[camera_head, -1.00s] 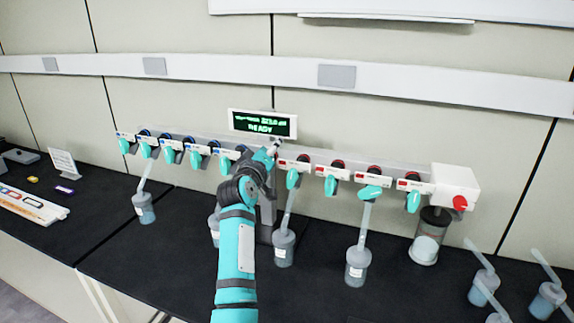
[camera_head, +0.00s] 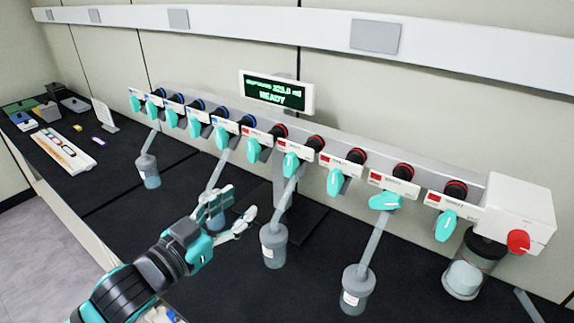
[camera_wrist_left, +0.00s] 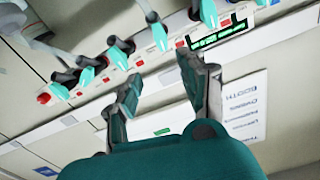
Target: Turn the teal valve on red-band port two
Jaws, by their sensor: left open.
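A manifold rail (camera_head: 330,140) carries a row of ports with teal valve handles, blue-banded on the left and red-banded on the right. Counting from the left, the second red-band port has a teal valve (camera_head: 291,164) hanging roughly downward, with a flask (camera_head: 274,246) below it. The first red-band valve (camera_head: 253,150) and third (camera_head: 334,182) also hang down; the fourth (camera_head: 385,201) is turned sideways. The label writing is too small to read. My left gripper (camera_head: 246,201) is open and empty, below and left of these valves, apart from them. Its fingers also frame the left wrist view (camera_wrist_left: 160,75). My right gripper is out of view.
More flasks (camera_head: 148,172) (camera_head: 356,290) hang under the ports. A white end box (camera_head: 520,208) with a red knob is at the right.

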